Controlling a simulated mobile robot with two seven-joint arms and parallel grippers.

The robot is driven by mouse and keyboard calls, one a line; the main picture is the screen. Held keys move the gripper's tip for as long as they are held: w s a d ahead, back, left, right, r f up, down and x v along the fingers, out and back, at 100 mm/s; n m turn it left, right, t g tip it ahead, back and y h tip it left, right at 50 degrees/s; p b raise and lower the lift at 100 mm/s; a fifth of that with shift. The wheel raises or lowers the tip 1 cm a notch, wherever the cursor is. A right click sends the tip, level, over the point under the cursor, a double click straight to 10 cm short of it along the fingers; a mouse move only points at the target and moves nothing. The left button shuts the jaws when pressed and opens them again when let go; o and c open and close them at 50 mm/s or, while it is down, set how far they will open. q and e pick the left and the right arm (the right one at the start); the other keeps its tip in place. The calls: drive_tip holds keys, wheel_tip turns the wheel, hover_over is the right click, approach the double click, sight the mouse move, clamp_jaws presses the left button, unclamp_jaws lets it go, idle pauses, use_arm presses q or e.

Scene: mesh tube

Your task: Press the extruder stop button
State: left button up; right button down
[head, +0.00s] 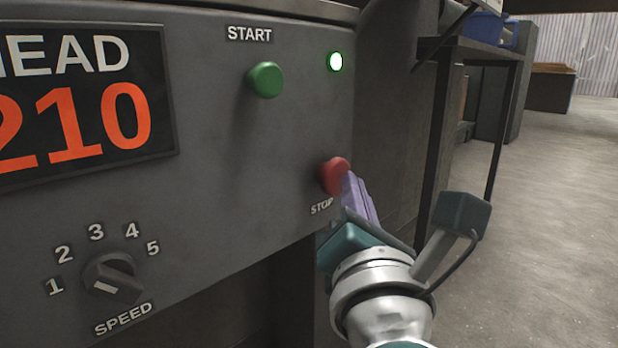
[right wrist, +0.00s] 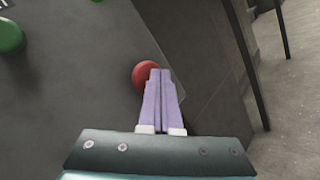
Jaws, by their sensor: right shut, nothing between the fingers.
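The red stop button (head: 333,175) sticks out of the grey control panel (head: 240,150), just above the STOP label (head: 321,207). My right gripper (head: 350,180) is shut and empty, with its purple fingers pointing at the button from the lower right. In the right wrist view the red button (right wrist: 146,74) shows behind and to the left of the fingertips (right wrist: 160,72), which cover part of it. The tips are at or very near the button; I cannot tell whether they touch it. My left gripper is not in view.
A green START button (head: 265,79) and a lit green lamp (head: 335,62) are higher on the panel. A speed dial (head: 112,279) and a display reading 210 (head: 75,125) are at left. A dark metal table (head: 470,50) stands at right, beside open floor.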

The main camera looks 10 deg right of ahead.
drive_tip(key=shift+w+a+f+b, duration=0.1)
drive_tip(key=shift+w+a+b, duration=0.25)
drive_tip(key=shift+w, duration=0.1)
idle(0.6)
drive_tip(key=shift+s, duration=0.1)
idle(0.4)
drive_tip(key=shift+s+d+p, duration=0.55)
drive_tip(key=shift+s+d, duration=0.1)
drive_tip(key=shift+s, duration=0.15)
drive_tip(key=s+d, duration=0.1)
drive_tip(key=s, duration=0.1)
drive_tip(key=s+d+p, duration=0.1)
drive_tip(key=s+d, duration=0.1)
drive_tip(key=shift+d, duration=0.1)
idle(0.6)
